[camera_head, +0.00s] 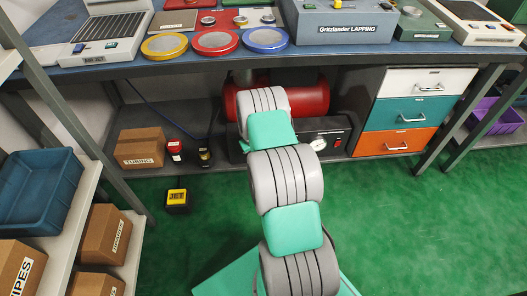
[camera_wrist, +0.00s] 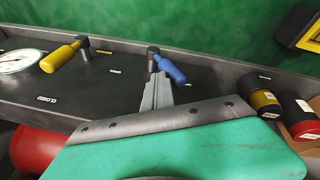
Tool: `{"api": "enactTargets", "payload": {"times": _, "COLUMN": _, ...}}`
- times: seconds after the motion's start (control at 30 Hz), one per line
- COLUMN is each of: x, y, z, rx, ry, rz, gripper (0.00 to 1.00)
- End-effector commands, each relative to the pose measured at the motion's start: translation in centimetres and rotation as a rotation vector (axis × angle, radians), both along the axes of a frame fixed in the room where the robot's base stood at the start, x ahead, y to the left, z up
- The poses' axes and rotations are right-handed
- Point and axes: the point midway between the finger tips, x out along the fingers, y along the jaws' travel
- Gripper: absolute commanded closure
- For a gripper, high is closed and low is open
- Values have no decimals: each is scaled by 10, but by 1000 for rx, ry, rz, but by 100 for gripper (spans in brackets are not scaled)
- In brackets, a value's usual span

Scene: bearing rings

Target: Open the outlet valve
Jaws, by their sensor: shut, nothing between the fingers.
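In the wrist view a dark panel (camera_wrist: 100,85) carries two lever valves. One has a yellow handle (camera_wrist: 60,57) pointing down-left, beside a round gauge (camera_wrist: 18,61). The other has a blue handle (camera_wrist: 171,70) pointing down-right from its dark post. Small labels sit by the valves, too small to read, so I cannot tell which is the outlet valve. A larger label (camera_wrist: 47,100) looks like "CLOSED". My gripper (camera_wrist: 158,82) is shut and empty, its tips close to the blue handle; I cannot tell if they touch. In the head view my arm hides the gripper and handles.
A red tank (camera_head: 308,98) lies behind the panel under the workbench (camera_head: 340,52). Drawers (camera_head: 415,113) stand to the right. A cardboard box (camera_head: 140,148) and small red and black canisters (camera_head: 204,154) stand to the left. Green floor in front is mostly clear.

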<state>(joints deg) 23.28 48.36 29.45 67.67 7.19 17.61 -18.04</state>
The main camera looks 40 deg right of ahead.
Motion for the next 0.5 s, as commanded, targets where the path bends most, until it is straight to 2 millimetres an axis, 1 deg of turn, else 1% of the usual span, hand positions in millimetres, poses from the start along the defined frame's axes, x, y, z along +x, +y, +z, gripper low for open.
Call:
{"api": "enactTargets", "payload": {"times": 0.03, "x": 4, "y": 7, "z": -7, "rx": -36, "ry": 20, "rz": 7, "gripper": 100}}
{"api": "enactTargets", "payload": {"times": 0.3, "x": 14, "y": 25, "z": -19, "rx": -249, "ry": 142, "rz": 3, "gripper": 100}}
{"api": "enactTargets", "payload": {"times": 0.5, "x": 21, "y": 35, "z": -28, "rx": -242, "ry": 138, "rz": 0, "gripper": 100}}
